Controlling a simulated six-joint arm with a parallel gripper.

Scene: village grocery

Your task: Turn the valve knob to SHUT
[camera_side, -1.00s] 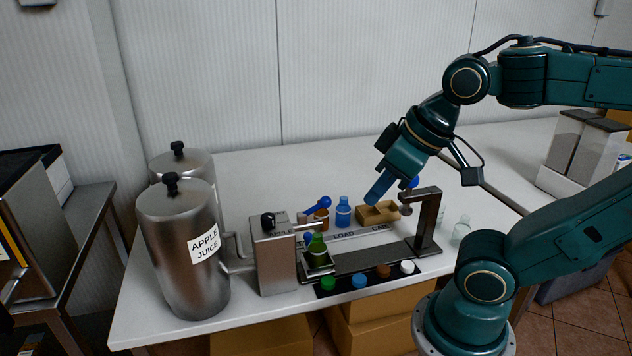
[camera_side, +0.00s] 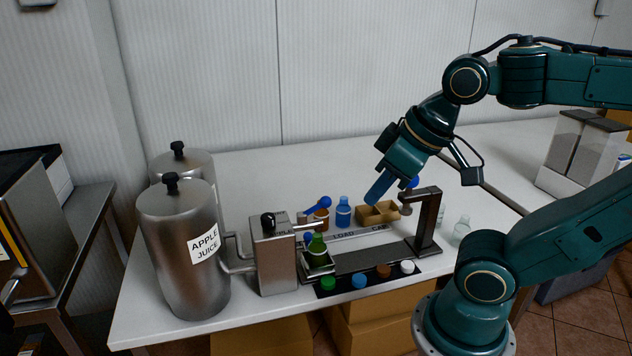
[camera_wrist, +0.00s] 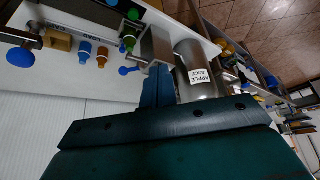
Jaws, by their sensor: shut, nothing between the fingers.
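A metal dispenser box (camera_side: 273,262) stands beside the apple juice tank and has a black knob (camera_side: 267,221) at its top. A blue-ended lever (camera_side: 318,204) sits just behind the box; its blue ball also shows in the wrist view (camera_wrist: 124,70). I cannot tell which of these is the valve knob, nor read its setting. My gripper (camera_side: 376,194) is shut and empty, in the air above the table, right of the box and apart from both. In the wrist view its fingers (camera_wrist: 158,85) point toward the box and tank. A green bottle (camera_side: 317,249) stands beside the box.
The labelled apple juice tank (camera_side: 178,265) stands at left, with another behind it. A press stand (camera_side: 427,220), a cardboard tray (camera_side: 386,206) and a blue bottle (camera_side: 343,216) stand on the right. Several coloured caps line the front edge. The table's back is clear.

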